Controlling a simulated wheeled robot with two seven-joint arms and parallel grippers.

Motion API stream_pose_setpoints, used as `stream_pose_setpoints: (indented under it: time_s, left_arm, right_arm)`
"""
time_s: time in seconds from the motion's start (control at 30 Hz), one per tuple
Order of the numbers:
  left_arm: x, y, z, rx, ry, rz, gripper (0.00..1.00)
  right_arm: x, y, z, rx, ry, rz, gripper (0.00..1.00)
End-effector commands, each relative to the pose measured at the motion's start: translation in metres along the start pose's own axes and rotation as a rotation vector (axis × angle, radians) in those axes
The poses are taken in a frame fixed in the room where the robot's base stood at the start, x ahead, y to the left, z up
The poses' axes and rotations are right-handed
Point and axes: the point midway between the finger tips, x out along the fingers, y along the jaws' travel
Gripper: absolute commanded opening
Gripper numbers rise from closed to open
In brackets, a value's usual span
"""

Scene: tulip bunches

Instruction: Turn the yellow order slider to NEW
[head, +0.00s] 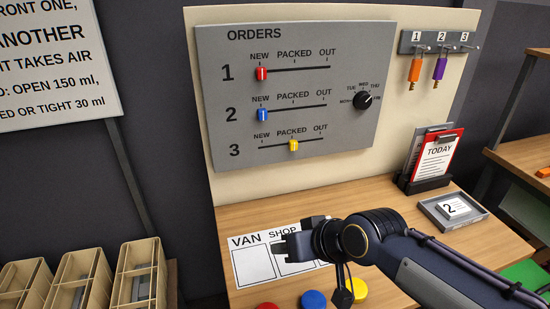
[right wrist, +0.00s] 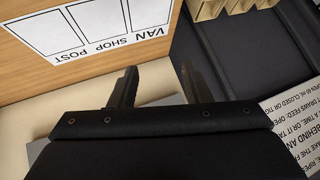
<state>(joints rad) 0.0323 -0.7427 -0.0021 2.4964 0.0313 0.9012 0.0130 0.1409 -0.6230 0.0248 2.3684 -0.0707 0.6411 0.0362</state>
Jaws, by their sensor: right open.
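The yellow slider (head: 293,146) is on row 3 of the grey ORDERS board (head: 365,52), at the PACKED mark in the middle of its track. The NEW mark is at the left end of that track. The red slider (head: 262,73) and blue slider (head: 263,115) both stand at NEW on rows 1 and 2. My right gripper (head: 290,238) is below the board, over the desk, apart from the slider and pointing left. Its two fingers (right wrist: 157,82) are spread and empty in the right wrist view. My left gripper is not in view.
A black day dial (head: 363,100) sits right of the sliders. Tags hang on hooks at the upper right (head: 416,69). The desk (head: 230,215) holds a VAN/SHOP sheet (head: 254,265), coloured discs (head: 313,299), a TODAY clipboard (head: 437,155) and a grey tray (head: 428,207). Space before the board is clear.

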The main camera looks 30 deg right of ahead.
Motion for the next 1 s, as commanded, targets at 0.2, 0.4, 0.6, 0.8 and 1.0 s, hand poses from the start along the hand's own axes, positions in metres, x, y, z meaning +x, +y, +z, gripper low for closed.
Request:
stream_pose_setpoints:
  time_s: [0.2,0.4,0.6,0.8,1.0]
  left_arm:
    - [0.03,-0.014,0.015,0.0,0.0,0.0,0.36]
    - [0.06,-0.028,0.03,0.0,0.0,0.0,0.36]
    - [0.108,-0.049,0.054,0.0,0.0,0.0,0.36]
    - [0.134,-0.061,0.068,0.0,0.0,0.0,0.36]
    - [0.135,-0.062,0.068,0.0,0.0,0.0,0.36]
  right_arm:
    - [0.027,0.03,-0.036,-0.008,0.158,0.071,0.44]
    - [0.05,0.064,-0.08,-0.033,0.344,0.143,0.44]
    - [0.078,0.113,-0.137,-0.101,0.617,0.232,0.44]
    - [0.083,0.142,-0.18,-0.177,0.828,0.275,0.44]
    - [0.083,0.148,-0.197,-0.199,0.88,0.28,0.44]
